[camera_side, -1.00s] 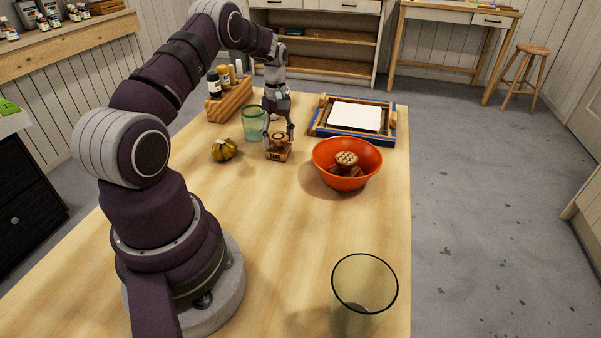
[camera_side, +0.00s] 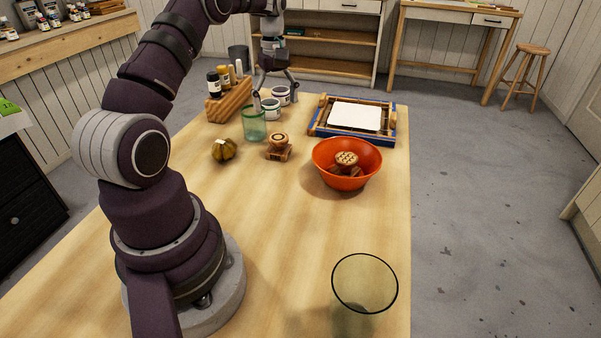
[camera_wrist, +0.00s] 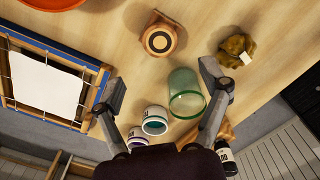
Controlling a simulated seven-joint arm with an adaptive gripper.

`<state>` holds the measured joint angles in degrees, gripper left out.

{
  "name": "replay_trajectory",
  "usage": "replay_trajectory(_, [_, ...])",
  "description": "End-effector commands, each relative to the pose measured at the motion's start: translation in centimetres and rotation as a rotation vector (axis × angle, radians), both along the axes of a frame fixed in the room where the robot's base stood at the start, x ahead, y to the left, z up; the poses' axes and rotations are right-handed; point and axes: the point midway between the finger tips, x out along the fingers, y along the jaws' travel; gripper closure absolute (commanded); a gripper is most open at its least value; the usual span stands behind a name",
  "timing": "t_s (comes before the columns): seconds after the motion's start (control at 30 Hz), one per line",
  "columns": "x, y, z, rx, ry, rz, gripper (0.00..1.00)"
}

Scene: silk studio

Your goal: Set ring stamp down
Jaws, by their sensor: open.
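The ring stamp (camera_side: 279,146), a wooden block with a dark ring on its round top, stands upright on the table between the yellow-brown lump and the orange bowl. It also shows in the wrist view (camera_wrist: 160,40), top toward the camera. My gripper (camera_side: 273,88) is open and empty, raised above the far part of the table, behind and above the stamp and apart from it. In the wrist view its two fingers (camera_wrist: 160,92) are spread wide with nothing held between them.
An orange bowl (camera_side: 326,176) holds another wooden stamp (camera_side: 346,160). A green glass (camera_side: 254,128), white pots (camera_side: 271,110), a wooden bottle rack (camera_side: 229,104) and a framed screen (camera_side: 385,133) stand at the back. A yellow-brown lump (camera_side: 223,150) is left. A clear glass (camera_side: 364,290) stands in front.

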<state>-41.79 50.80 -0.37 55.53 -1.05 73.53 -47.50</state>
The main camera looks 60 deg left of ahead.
Motion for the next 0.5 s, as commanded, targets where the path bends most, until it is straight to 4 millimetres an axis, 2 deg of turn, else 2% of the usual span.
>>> replay_trajectory(0.1, [0.1, 0.0, 2.1, 0.002, -0.002, 0.000, 0.24])
replay_trajectory(0.27, [0.3, -0.7, 4.0, 0.010, -0.011, -0.043, 0.24])
replay_trajectory(0.37, [1.0, -3.6, 6.5, 0.045, -0.048, -0.203, 0.24])
replay_trajectory(0.5, [0.5, -10.0, 10.4, 0.126, -0.129, -0.561, 0.24])
